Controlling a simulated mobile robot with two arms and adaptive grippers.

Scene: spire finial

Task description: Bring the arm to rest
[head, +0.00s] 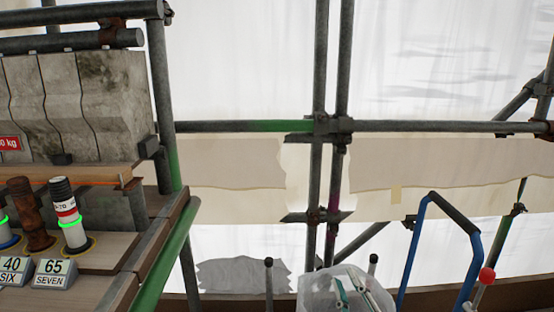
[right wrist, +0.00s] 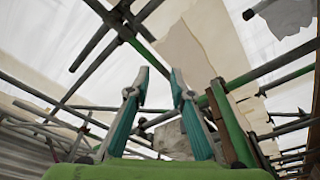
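My right gripper (head: 351,288) is at the bottom of the head view, right of the middle, with its pale housing and teal fingers partly cut off by the lower edge. In the right wrist view its two teal fingers (right wrist: 158,82) point up and stand apart, with nothing between them. The fingers touch nothing that I can see. My left gripper is not in either view.
At left, grey stone blocks (head: 80,105) sit above a wooden ledge with a rusty bolt (head: 35,215), a banded bolt (head: 66,212) and number plates (head: 54,273). Scaffold poles (head: 320,80) stand ahead before white sheeting. A blue rail (head: 412,250) stands at right.

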